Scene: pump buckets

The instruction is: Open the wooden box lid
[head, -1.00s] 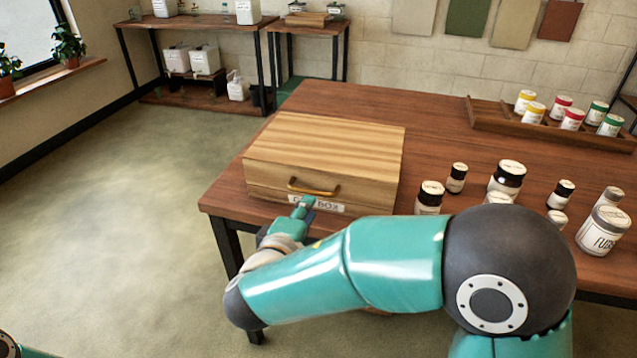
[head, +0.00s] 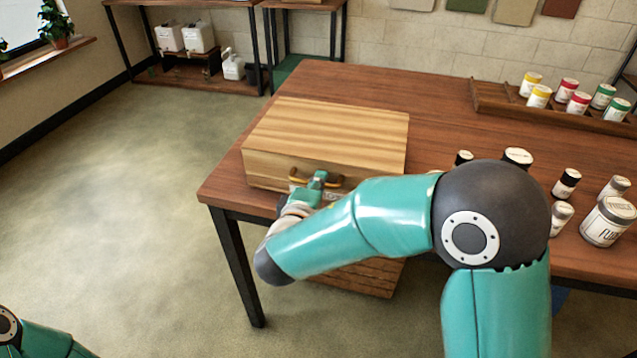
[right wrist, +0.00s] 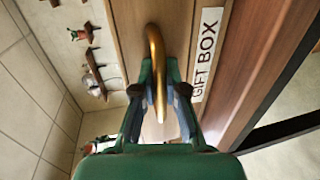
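The wooden box (head: 330,135) stands on the table near its left front corner, with its lid (head: 335,125) down. A curved brass handle (head: 333,181) is on its front. In the right wrist view the handle (right wrist: 154,50) lies between the fingers of my right gripper (right wrist: 163,78), beside a white "GIFT BOX" label (right wrist: 207,50). The fingers are part-way apart, with a small gap visible at the handle's right side. In the head view my right gripper (head: 318,180) is at the box front and covers part of the handle. My left gripper is out of view.
Small jars (head: 567,183) and a larger jar (head: 606,222) stand right of the box, partly behind my right arm. A wooden tray (head: 490,97) with paint pots is at the back right. The brown table (head: 370,80) is clear behind the box.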

